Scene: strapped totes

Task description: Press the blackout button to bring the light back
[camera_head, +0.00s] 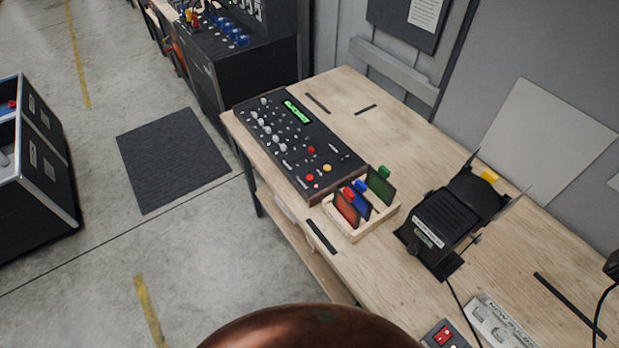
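A black lighting console (290,145) with a green lit display (297,111) lies on the wooden workbench (385,135). It carries several knobs and sliders. Near its front end are a red button or knob (311,150), another red button (308,177) and a yellow button (326,168). I cannot read which one is the blackout button. A black stage lamp (440,225) stands on the bench to the right of the console; no beam shows from it. Neither of my grippers is in view.
A wooden rack (378,226) with red, blue and green filters stands between console and lamp. A dark mat (172,160) lies on open floor. A black case (45,190) stands left.

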